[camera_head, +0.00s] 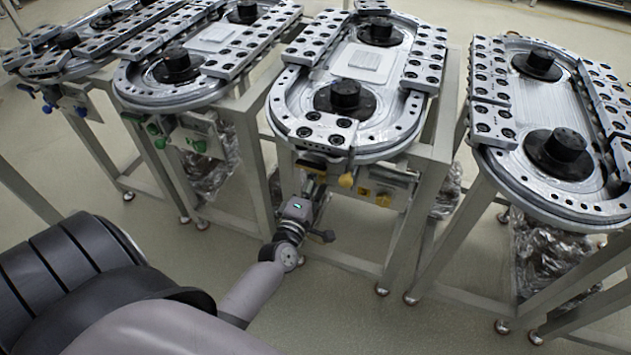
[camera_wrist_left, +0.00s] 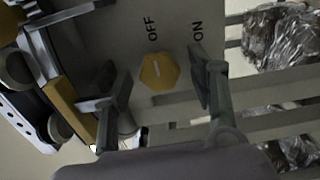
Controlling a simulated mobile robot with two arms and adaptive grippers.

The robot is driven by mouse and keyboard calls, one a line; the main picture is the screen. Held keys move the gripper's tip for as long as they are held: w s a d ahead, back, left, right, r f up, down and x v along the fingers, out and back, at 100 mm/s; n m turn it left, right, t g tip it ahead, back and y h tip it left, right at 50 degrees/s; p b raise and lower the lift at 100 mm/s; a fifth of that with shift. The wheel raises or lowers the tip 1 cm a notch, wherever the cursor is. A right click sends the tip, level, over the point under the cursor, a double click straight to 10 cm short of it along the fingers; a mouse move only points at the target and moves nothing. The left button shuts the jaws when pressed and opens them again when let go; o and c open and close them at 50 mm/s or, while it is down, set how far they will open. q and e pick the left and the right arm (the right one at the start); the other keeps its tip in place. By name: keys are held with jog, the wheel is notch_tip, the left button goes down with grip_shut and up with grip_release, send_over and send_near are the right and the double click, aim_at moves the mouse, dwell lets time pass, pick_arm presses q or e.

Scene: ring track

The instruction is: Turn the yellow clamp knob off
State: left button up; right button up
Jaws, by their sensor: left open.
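A yellow hexagonal knob (camera_wrist_left: 158,71) sits on a grey panel in the left wrist view. The words OFF and ON are printed beside it, and a short pale mark shows on its face. My left gripper (camera_wrist_left: 155,80) is open, with one finger on each side of the knob and visible gaps to it. In the head view my left gripper (camera_head: 314,184) is at the front of the second ring track from the right. Yellow knobs (camera_head: 347,180) show just right of it; I cannot tell which is the one between my fingers. My right gripper is not in view.
A yellow bar (camera_wrist_left: 68,108) lies close to the left finger in the wrist view. The ring track (camera_head: 345,110) stands on a metal frame, with similar tracks on both sides. Crumpled clear wrap (camera_wrist_left: 282,38) shows at the right. Bare floor lies in front of the frames.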

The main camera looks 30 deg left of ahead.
pick_arm(q)
jog(key=v, duration=1.2)
jog(key=shift+f, duration=0.1)
jog(key=s+d+f+m+g+h, duration=0.2)
jog(key=s+d+f+m+g, duration=0.15)
jog(key=f, duration=0.65)
jog(key=s+d+f+m+g+h, duration=0.1)
jog(key=s+d+f+m+g, duration=0.3)
jog(key=f, duration=0.6)
jog(key=s+f+m+g+h, duration=0.1)
jog(key=s+f+m+h, duration=0.15)
jog(key=f+m, duration=0.55)
jog(key=s+f+m+g, duration=0.4)
jog(key=s+f, duration=0.3)
jog(key=s, duration=0.4)
jog(key=s+a+f+m+g+y+p, duration=0.1)
jog(key=s+f+m+g, duration=0.3)
jog(key=s+f, duration=0.4)
jog(key=s, duration=0.3)
jog(key=shift+s+a+f, duration=0.25)
jog(key=shift+s, duration=0.05)
